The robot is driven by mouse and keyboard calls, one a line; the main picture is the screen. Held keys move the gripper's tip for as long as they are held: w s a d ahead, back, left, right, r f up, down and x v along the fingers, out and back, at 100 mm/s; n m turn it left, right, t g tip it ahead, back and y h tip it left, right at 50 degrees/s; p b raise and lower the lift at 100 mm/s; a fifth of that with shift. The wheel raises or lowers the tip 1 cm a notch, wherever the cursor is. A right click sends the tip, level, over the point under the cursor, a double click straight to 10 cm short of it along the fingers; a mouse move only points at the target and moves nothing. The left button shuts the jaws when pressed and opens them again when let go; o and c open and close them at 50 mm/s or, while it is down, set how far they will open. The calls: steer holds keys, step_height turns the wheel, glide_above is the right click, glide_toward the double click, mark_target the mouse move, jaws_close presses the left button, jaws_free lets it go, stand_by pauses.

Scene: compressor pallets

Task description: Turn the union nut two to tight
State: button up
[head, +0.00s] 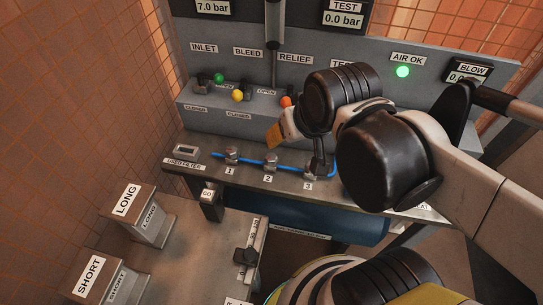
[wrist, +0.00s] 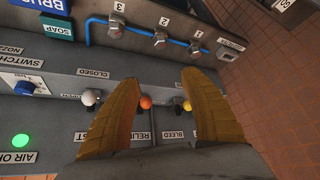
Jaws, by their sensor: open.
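Union nut two (head: 270,160) is a grey fitting on the blue pipe, above the label 2, between union nut one (head: 231,154) and union nut three (head: 308,168). In the wrist view, which is turned around, nut two (wrist: 160,40) shows at the top centre, beyond the fingertips. My gripper (head: 281,135) is above and behind the pipe run, apart from the nuts. Its two yellow fingers (wrist: 160,83) are spread, with nothing held between them. An orange valve knob (wrist: 145,101) shows through the gap. How tight nut two is cannot be seen.
Behind the pipe is a grey valve panel with a green knob (head: 218,78), a yellow knob (head: 238,95) and an orange knob (head: 286,101). The AIR OK lamp (head: 403,71) glows green. LONG (head: 148,222) and SHORT (head: 105,280) bins stand front left.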

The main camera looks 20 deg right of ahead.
steer(key=w+f+m+g+p, duration=0.1)
steer(key=w+g+p, duration=0.15)
steer(key=w, duration=0.25)
steer(key=m+g+p, duration=0.1)
steer(key=g, duration=0.3)
glide_above(271, 158)
step_height(271, 158, down, 7)
steer(key=shift+m, duration=0.3)
step_height(271, 158, down, 11)
steer(key=b, duration=0.4)
steer(key=shift+w+f, duration=0.1)
steer(key=shift+f, duration=0.1)
jaws_close()
